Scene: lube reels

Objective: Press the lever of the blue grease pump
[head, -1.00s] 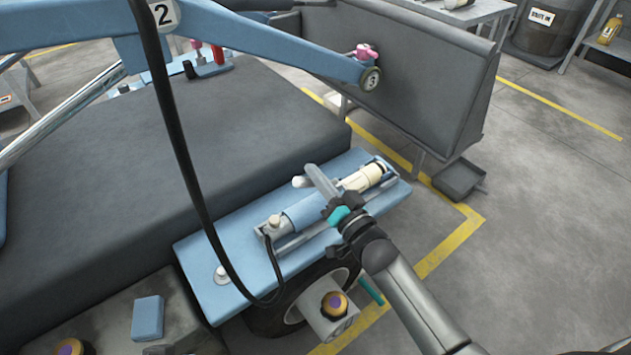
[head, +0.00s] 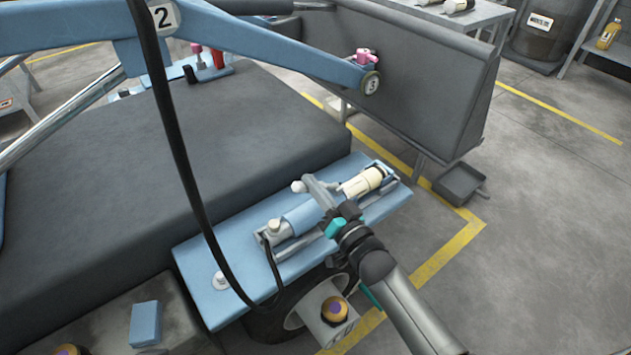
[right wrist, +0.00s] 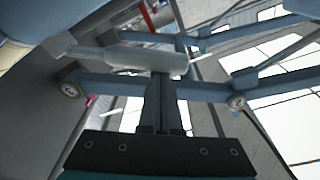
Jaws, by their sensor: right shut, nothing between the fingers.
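The blue grease pump (head: 302,216) lies on a light blue fender plate above a wheel. It has a blue barrel and a cream canister end (head: 363,182). A pale lever end (head: 298,187) shows just beside my fingertips; my fingers hide part of the lever. My right gripper (head: 309,181) is shut and empty, with its fingers lying across the lever. In the right wrist view, the shut fingers (right wrist: 162,82) reach up to the grey rounded lever grip (right wrist: 150,61); they look to be touching it, though the exact contact is unclear. My left gripper is out of view.
A black hose (head: 180,150) hangs in front of the fender plate (head: 205,277). A blue beam (head: 285,48) crosses above the dark padded deck (head: 225,135).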

